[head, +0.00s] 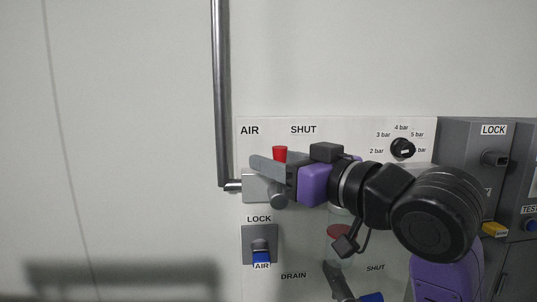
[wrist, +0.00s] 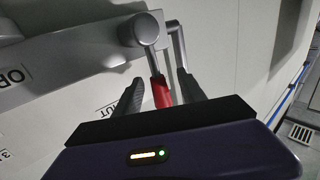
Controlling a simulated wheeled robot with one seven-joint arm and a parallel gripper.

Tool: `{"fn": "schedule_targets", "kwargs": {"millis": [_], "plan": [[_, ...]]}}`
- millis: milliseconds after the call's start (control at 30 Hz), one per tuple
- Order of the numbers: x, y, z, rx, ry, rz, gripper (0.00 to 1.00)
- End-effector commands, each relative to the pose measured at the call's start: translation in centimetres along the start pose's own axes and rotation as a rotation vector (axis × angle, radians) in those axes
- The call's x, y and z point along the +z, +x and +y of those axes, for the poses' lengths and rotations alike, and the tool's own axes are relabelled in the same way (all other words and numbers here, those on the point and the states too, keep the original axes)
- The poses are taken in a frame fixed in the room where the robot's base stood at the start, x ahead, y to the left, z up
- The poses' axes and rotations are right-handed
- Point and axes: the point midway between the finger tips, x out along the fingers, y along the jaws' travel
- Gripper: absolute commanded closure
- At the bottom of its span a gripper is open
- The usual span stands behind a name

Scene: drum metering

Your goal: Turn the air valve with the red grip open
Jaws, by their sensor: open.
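The air valve's red grip (head: 280,154) points up below the SHUT label in the head view. Its grey lever hub (head: 278,199) lies below it, partly behind my gripper. In the wrist view the red grip (wrist: 162,93) stands between the two fingers of my gripper (wrist: 160,80), with a gap visible on the right side. The round grey hub (wrist: 150,28) is just beyond the fingertips. My gripper (head: 268,168) is open, reaching in from the right around the grip. An OPEN label shows partly in the wrist view; in the head view it is hidden.
A steel pipe (head: 221,90) runs down to the valve from the left. A pressure knob (head: 402,148) is at the upper right. A lock box with a blue AIR tag (head: 261,258) sits below the valve. Grey lock boxes (head: 475,160) stand out at the right. The left wall is clear.

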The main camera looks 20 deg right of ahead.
Motion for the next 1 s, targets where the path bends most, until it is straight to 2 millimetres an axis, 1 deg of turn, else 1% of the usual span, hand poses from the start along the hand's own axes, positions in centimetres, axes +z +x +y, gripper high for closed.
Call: {"fn": "schedule_targets", "kwargs": {"millis": [33, 100, 200, 500, 533, 667, 700, 767, 1000], "plan": [[-0.2, 0.7, 0.0, 0.0, 0.001, -0.001, 0.52], [-0.2, 1.4, 0.1, 0.001, 0.0, 0.0, 0.52], [-0.1, 2.1, 0.0, 0.0, -0.001, 0.0, 0.52], [0.0, 2.4, 0.0, 0.001, -0.001, 0.002, 0.52], [-0.1, 2.4, 0.0, 0.001, -0.001, 0.002, 0.54], [0.0, 2.4, 0.0, 0.001, -0.001, 0.002, 0.8], [0.0, 2.4, 0.0, 0.001, -0.001, 0.002, 0.88], [0.0, 2.4, 0.0, 0.001, -0.001, 0.002, 0.99], [0.0, 2.4, 0.0, 0.001, -0.001, 0.002, 1.0]]}}
